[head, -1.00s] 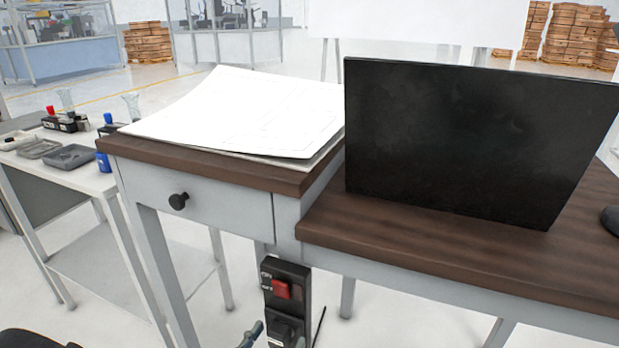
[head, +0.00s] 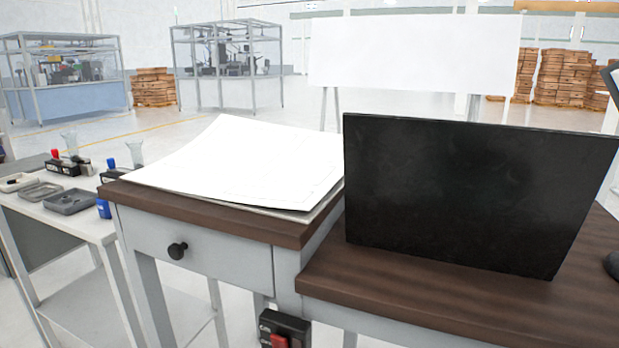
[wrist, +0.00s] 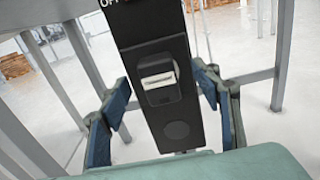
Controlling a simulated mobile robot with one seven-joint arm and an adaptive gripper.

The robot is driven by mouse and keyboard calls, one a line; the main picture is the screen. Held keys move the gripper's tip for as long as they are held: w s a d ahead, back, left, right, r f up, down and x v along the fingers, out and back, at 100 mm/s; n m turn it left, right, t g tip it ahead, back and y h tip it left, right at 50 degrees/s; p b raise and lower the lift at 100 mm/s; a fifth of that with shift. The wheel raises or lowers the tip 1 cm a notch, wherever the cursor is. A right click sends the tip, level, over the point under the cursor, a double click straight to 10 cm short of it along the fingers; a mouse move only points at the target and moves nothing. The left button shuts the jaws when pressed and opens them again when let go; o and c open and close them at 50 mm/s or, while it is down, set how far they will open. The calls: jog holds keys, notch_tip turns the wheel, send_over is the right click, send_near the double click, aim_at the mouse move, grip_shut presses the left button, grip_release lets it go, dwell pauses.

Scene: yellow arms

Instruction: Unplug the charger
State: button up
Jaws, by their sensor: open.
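A black power strip (head: 288,324) is fixed to the desk leg under the desk edge; in the head view only its top with the red switch (head: 279,341) shows. In the wrist view the strip (wrist: 148,25) runs down the middle. A dark block with a pale, slot-like end, which looks like the charger (wrist: 162,95), sticks out of the strip. My gripper (wrist: 165,98) is open, with one blue-padded finger on each side of the strip and block. Neither finger clearly touches the block.
Grey desk legs stand left and right in the wrist view. Above are the wooden desk top (head: 420,280), a drawer with a dark knob (head: 177,251), papers (head: 240,165) and a black monitor-like panel (head: 470,195). A side table (head: 45,215) with trays stands left.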

jog(key=shift+c, duration=0.3)
grip_shut()
dwell(0.4)
jog(key=v, duration=0.6)
jog(key=shift+p, duration=0.35)
dwell(0.7)
jog(key=shift+c, duration=1.1)
grip_release()
